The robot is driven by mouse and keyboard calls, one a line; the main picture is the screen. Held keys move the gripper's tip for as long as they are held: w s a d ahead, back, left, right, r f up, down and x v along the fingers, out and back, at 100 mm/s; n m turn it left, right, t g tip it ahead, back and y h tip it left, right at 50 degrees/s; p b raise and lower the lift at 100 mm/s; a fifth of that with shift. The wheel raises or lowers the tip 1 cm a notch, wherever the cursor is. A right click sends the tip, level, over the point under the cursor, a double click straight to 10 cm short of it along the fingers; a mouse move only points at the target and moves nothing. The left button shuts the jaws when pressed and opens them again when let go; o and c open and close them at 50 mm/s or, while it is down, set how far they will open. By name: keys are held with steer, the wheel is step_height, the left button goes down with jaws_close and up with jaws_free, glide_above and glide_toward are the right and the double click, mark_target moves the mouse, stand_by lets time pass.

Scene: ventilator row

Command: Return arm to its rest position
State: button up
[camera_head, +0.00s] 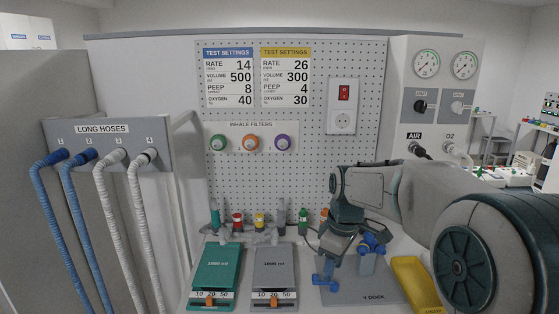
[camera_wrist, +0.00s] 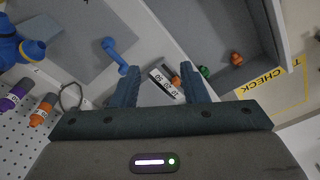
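My arm (camera_head: 380,190) reaches in from the right over the bench. My gripper (camera_head: 336,256) points down above the area by the grey Y DOCK plate (camera_head: 372,291). In the wrist view my gripper (camera_wrist: 160,70) has its two fingers spread apart with nothing held between them. A scale label (camera_wrist: 165,80) shows beyond the finger gap. A blue connector (camera_head: 325,274) stands near the fingertips, and a blue Y-shaped piece (camera_head: 372,243) is beside the gripper; whether either touches it cannot be told from the head view.
Teal (camera_head: 216,270) and grey (camera_head: 274,272) test lungs lie left of the gripper. A yellow tray (camera_head: 414,284) is at the right. Several small fittings line the back. Blue and white hoses (camera_head: 126,230) hang at the left. A pegboard (camera_head: 300,130) rises behind the bench.

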steer(key=s+d+f+m+t, duration=0.2)
steer(key=s+m, duration=0.9)
steer(key=s, duration=0.9)
steer(key=shift+s+h, duration=0.3)
steer(key=shift+h, duration=0.1)
